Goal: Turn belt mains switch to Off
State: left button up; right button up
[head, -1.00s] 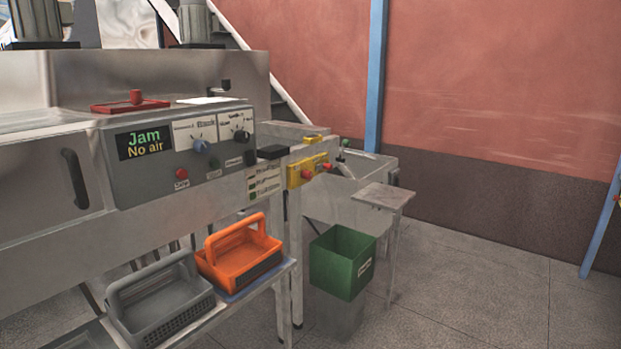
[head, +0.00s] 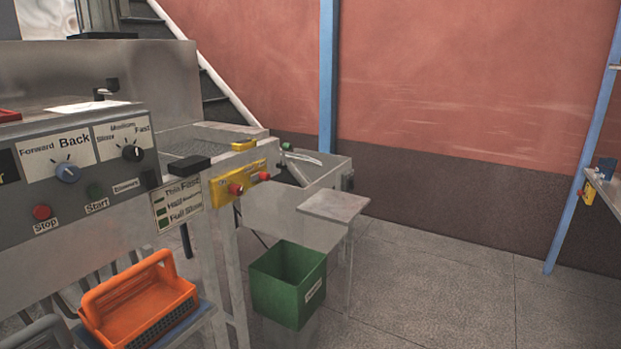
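No switch can be read as the belt mains switch from here. Another small yellow unit with a dark red part (head: 588,194) is at the far right edge, under a shelf. Neither gripper is in view.
An orange basket (head: 150,312) stands on a low shelf below the panel. A green bin (head: 275,297) is under the belt end, beside a small side table (head: 334,206). A blue post (head: 328,75) stands by the wall. The floor (head: 440,280) at right is clear.

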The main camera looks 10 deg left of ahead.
aim_at(235, 189)
jog(key=i+l, duration=0.15)
jog(key=i, duration=0.45)
jog(key=i+l, duration=0.2)
jog(key=i, duration=0.45)
jog(key=i+l, duration=0.15)
jog(key=i, duration=0.45)
